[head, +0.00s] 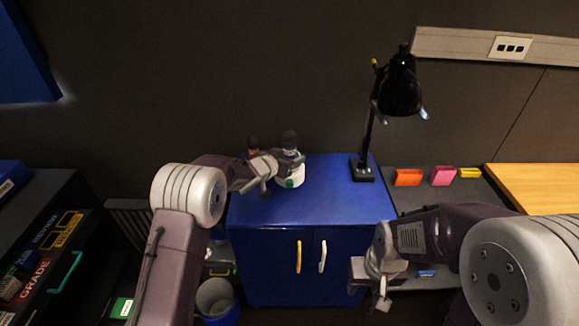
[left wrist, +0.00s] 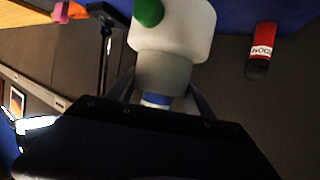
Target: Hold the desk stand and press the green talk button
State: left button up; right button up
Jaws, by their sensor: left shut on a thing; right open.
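The desk stand (head: 291,179) is on the blue cabinet top, with a white rounded base and a dark upper part. Its green talk button (head: 289,183) is low on the side facing me. In the left wrist view the white base (left wrist: 185,35), the green button (left wrist: 148,12) and a grey neck show. My left gripper (head: 284,162) is shut on the stand's neck, with its fingers (left wrist: 160,97) on both sides of it; the button is clear of them. My right gripper (head: 378,287) is open and empty, low in front of the cabinet and apart from the stand.
A red and black labelled container (left wrist: 262,52) stands near the held stand, behind my left gripper in the head view. A black desk lamp (head: 362,171) stands at the cabinet's right rear. The blue top (head: 335,203) is bare at front and right. Small bins (head: 408,178) lie further right.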

aim_at(289, 179)
dwell(0.3)
pick_arm(q)
notch_tip(289, 179, down, 8)
jog(key=b, duration=0.6)
jog(key=shift+r, duration=0.1)
jog(key=shift+f+b, duration=0.45)
jog(key=shift+f, duration=0.25)
jog(key=shift+f, duration=0.35)
jog(key=shift+s, duration=0.1)
